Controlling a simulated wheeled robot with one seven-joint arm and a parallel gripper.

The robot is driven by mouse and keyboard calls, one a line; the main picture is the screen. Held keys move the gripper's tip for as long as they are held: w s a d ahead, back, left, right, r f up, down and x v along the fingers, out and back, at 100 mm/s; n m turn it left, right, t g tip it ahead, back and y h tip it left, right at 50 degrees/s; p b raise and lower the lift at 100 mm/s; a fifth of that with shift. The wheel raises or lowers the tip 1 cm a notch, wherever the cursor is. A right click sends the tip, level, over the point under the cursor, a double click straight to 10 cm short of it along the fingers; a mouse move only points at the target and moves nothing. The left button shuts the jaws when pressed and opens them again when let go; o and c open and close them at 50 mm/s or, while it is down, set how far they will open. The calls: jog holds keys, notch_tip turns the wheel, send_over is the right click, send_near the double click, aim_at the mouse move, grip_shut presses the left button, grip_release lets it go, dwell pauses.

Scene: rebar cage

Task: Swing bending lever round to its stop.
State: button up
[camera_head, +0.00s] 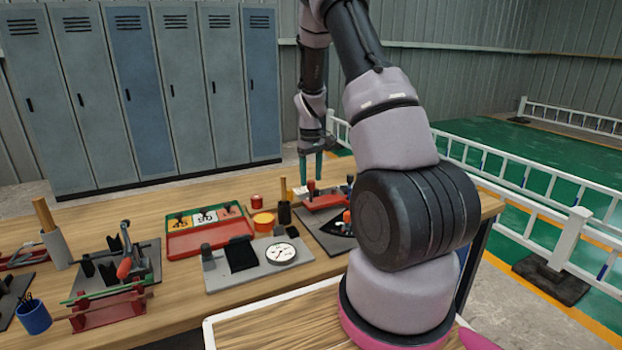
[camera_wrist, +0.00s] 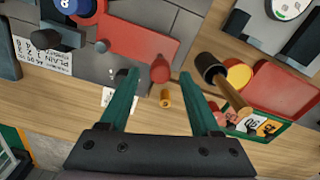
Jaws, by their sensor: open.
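The bending lever looks like a flat red bar (camera_wrist: 135,45) with an upright red grip (camera_wrist: 160,70) at one end, on a dark grey plate. In the head view the red bar (camera_head: 324,201) and its red grip (camera_head: 311,185) show at the right of the bench, partly behind my arm. My gripper (camera_head: 311,175) points down just above the grip. In the wrist view its green fingers (camera_wrist: 159,76) are open, with the red grip between them in the picture. I see no contact. The lever's stop cannot be made out clearly.
A dial gauge (camera_head: 281,253) stands on a grey plate left of the bender. A green-edged red tray (camera_head: 182,244) lies further left. White railings (camera_head: 540,205) run beyond the bench at right.

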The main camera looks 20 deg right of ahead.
jog(key=shift+f, duration=0.4)
grip_shut()
dwell(1.2)
